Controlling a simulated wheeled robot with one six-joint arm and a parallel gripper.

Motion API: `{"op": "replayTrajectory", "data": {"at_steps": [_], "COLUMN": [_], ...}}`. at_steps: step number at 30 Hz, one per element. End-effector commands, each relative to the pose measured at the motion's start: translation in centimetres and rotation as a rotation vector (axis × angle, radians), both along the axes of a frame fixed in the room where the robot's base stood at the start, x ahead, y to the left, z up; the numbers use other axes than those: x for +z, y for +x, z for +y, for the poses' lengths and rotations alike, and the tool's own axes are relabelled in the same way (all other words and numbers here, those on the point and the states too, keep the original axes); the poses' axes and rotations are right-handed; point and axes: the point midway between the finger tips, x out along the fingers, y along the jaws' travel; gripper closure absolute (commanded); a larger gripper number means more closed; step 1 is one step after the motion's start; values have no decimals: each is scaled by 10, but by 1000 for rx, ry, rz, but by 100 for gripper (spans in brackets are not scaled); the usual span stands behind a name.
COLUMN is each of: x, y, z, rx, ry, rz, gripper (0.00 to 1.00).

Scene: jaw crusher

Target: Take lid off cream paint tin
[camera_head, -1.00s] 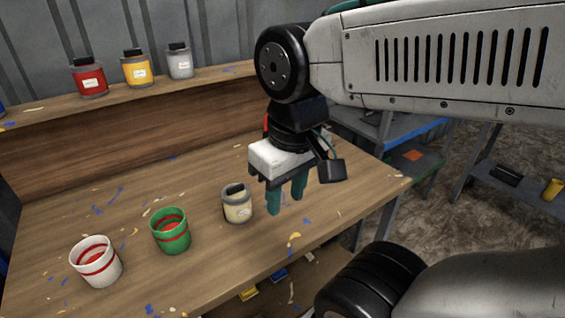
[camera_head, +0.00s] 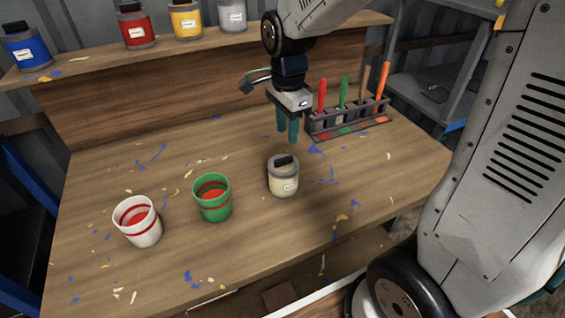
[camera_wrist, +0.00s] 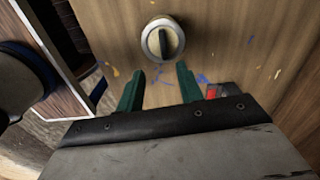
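The cream paint tin (camera_head: 284,181) stands upright on the wooden table, with a grey lid (camera_head: 283,163) on it that has a dark raised handle. In the wrist view the tin's lid (camera_wrist: 163,41) shows from above, its dark handle bar running up and down the picture, beyond the fingertips. My gripper (camera_head: 288,139) has green fingers, parted and empty, above the table behind the tin. The fingers also show apart in the wrist view (camera_wrist: 160,75), with nothing between them. The gripper is not touching the tin.
A green cup (camera_head: 213,207) and a white cup (camera_head: 138,230) stand left of the tin. A rack (camera_head: 350,122) with several coloured tools is at the back right. Blue (camera_head: 27,50), red (camera_head: 137,33), yellow (camera_head: 187,22) and grey tins (camera_head: 232,15) line the raised shelf.

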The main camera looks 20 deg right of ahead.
Motion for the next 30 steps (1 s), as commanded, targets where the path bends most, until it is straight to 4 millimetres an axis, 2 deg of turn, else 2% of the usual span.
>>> {"op": "replayTrajectory", "data": {"at_steps": [5,21,29,30], "x": [-17,-85,-89,-89], "y": [11,8,8,8], "z": [4,6,6,6], "rx": [-86,-87,-88,-88], "ry": [0,-1,-1,-1], "rz": [8,8,6,6], "gripper": [64,64,64,66]}}
